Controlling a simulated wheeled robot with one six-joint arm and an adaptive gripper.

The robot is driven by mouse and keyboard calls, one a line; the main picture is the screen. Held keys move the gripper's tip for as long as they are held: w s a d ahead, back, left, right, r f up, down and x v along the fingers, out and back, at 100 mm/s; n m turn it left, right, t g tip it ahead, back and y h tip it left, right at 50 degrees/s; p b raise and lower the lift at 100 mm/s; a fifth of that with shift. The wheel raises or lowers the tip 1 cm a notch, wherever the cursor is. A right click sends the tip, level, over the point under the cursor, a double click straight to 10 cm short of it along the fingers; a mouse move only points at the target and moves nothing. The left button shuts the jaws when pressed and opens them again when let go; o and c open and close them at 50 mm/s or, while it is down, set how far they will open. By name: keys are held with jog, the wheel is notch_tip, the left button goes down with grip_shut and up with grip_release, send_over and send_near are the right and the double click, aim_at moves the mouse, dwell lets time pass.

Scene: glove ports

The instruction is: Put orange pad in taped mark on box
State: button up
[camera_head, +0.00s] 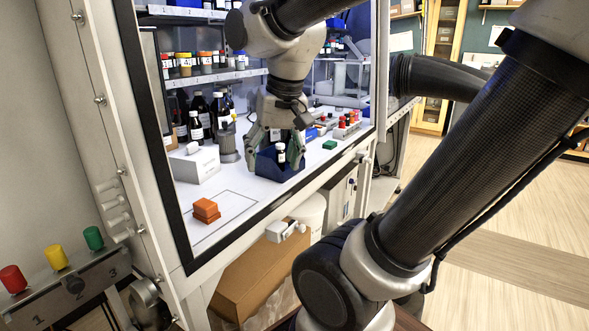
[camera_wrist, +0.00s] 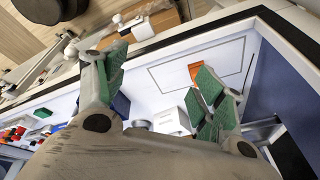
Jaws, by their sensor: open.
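The orange pad (camera_head: 206,210) looks like two stacked orange blocks on the white work surface, front left inside the hood. It shows partly behind a finger in the wrist view (camera_wrist: 195,70). A white box (camera_head: 195,169) stands behind it, with a small white object on its top; it also shows in the wrist view (camera_wrist: 170,121). I cannot make out a taped mark on its top. My gripper (camera_head: 274,150) is open and empty, right of the white box, its fingers in front of a blue bin (camera_head: 278,172). Its green-padded fingers (camera_wrist: 163,84) are spread in the wrist view.
A thin dark rectangle outline (camera_head: 236,191) is drawn on the work surface around the pad. Dark bottles (camera_head: 200,116) and a grey cylinder (camera_head: 228,146) stand behind the white box. The hood's black frame edge (camera_head: 270,206) runs along the front. A brown cardboard box (camera_head: 255,270) stands below.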

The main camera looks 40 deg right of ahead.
jog(key=s+d+f+n+t, duration=0.1)
jog(key=s+d+n, duration=0.1)
jog(key=s+n, duration=0.2)
jog(key=shift+s+f, duration=0.35)
jog(key=shift+s, duration=0.35)
